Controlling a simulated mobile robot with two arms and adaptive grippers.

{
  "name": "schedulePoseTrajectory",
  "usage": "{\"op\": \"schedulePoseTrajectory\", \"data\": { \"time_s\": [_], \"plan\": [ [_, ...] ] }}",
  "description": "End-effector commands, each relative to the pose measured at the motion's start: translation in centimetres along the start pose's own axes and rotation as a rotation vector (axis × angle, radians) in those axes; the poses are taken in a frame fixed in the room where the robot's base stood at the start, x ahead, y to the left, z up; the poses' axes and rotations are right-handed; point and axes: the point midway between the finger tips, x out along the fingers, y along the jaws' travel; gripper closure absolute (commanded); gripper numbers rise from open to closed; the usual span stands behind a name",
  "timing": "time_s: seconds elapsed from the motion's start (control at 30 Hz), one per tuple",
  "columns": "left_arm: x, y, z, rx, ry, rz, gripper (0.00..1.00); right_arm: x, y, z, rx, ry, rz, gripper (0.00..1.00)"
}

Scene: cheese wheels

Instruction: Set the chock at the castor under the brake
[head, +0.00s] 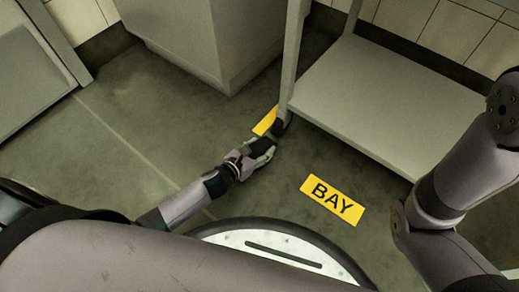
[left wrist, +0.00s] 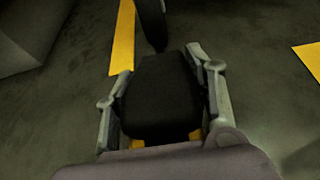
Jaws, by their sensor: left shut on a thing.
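My left gripper (head: 261,153) reaches down to the floor near the foot of a rack leg. In the left wrist view, its two fingers stand either side of a black block, the chock (left wrist: 161,97), and are shut on it. A dark castor wheel (left wrist: 151,22) stands just beyond the chock's far end; I cannot tell whether they touch. In the head view the castor (head: 281,126) sits at the bottom of the rack's near leg, and the chock is largely hidden by the gripper. I cannot make out a brake. My right gripper is not in view.
The grey rack (head: 385,105) has a low shelf to the right of the castor. A yellow floor strip (head: 266,120) lies beside the castor. A yellow BAY sign (head: 332,200) lies on the floor. A grey cabinet (head: 205,40) stands behind. Floor to the left is clear.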

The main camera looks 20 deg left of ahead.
Motion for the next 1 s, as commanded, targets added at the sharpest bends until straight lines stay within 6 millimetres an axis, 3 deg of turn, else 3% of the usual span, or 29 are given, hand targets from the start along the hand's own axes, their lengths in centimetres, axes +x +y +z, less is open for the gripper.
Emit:
{"op": "schedulePoseTrajectory", "data": {
  "time_s": [0.17,0.2,0.4,0.5,0.83,1.0],
  "plan": [
    [0.1,0.0,-0.1,-0.001,-0.003,-0.001,0.95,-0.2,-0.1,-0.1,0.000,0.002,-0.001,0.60],
    [0.1,0.0,-0.2,-0.001,0.000,0.000,0.49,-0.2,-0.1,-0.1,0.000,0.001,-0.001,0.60],
    [0.1,0.0,-0.2,-0.001,0.000,0.000,0.36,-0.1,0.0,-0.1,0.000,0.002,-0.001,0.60],
    [0.1,0.0,-0.2,-0.001,0.000,0.000,0.30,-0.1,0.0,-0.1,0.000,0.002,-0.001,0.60],
    [-0.1,0.0,0.2,0.000,0.000,0.000,0.30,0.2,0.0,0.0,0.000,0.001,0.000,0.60],
    [-2.5,-0.1,0.3,-0.002,0.004,0.000,0.30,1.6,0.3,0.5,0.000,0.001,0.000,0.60]
  ]
}}
